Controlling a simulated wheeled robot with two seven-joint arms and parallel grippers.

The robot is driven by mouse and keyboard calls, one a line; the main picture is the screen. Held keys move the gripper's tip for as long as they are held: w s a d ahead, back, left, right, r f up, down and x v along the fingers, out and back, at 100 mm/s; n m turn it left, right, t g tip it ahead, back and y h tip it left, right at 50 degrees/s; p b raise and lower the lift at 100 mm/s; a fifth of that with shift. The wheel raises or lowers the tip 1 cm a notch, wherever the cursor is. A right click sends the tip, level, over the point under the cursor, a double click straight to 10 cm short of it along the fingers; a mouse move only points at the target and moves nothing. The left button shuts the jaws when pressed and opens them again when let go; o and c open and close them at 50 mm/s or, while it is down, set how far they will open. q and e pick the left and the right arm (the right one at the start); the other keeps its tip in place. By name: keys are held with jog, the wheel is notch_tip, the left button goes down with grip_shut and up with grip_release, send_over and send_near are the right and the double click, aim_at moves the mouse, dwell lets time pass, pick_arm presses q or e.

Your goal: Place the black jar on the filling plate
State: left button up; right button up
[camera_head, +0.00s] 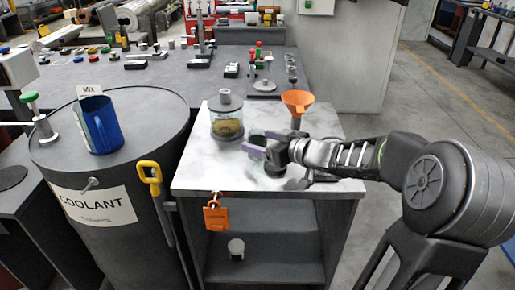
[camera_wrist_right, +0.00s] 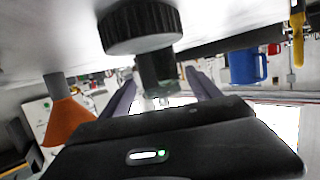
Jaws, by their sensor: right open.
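My right gripper (camera_head: 258,143) is over the marble-topped table, its two purple fingers spread apart. A small dark glassy thing (camera_head: 258,138), perhaps the black jar, shows at the fingers, partly covered. In the right wrist view, which appears upside down, the open fingers (camera_wrist_right: 160,88) flank a glassy body (camera_wrist_right: 157,72) beyond a ridged black round piece (camera_wrist_right: 140,27); I cannot tell whether these are one object. A dark round shape (camera_head: 274,168) sits under the gripper, mostly hidden. I cannot single out the filling plate. My left gripper is not in view.
A lidded glass jar with brown contents (camera_head: 227,125) stands left of the gripper. An orange funnel (camera_head: 298,101) stands behind it. A coolant barrel (camera_head: 120,165) with a blue jug (camera_head: 99,126) is at left. The table's front left top (camera_head: 205,178) is clear.

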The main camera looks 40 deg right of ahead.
jog(key=b+x, duration=0.1)
jog(key=x, duration=0.3)
jog(key=shift+w+r, duration=0.1)
jog(key=shift+w, duration=0.15)
grip_shut()
dwell(0.9)
jog(key=shift+r, duration=0.1)
notch_tip(320, 180, up, 10)
jog(key=p, duration=0.5)
dwell(0.3)
